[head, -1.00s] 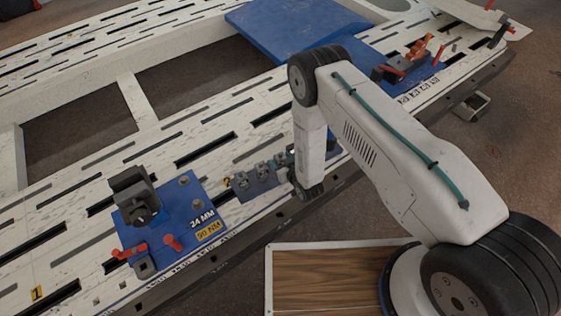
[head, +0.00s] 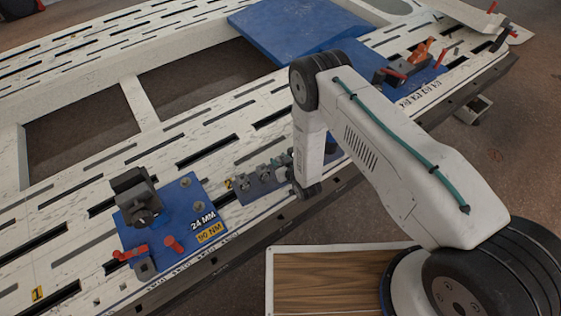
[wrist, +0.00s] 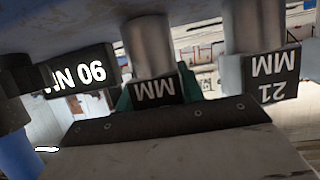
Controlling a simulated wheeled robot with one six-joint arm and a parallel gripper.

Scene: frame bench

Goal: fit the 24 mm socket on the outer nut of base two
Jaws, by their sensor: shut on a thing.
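In the wrist view my gripper (wrist: 157,92) has teal fingers on both sides of a grey cylindrical socket (wrist: 150,45) and is shut on it. Its black tag reads "MM" upside down; the number is hidden. A neighbouring socket (wrist: 255,28) is tagged 21 MM. In the head view my arm mostly hides the gripper at the right end of a dark socket rack (head: 256,184) with several sockets. A blue base plate (head: 182,213) labelled 24 MM and 90 NM lies left of the rack, with small nut-like fittings (head: 185,182) on it.
A black clamp block (head: 136,195) and red handles (head: 173,244) stand on the blue plate. Yellow markers 1 (head: 37,293) and 2 (head: 229,184) sit on the slotted white bench (head: 75,215). Another blue plate with red and orange clamps (head: 415,60) is far right.

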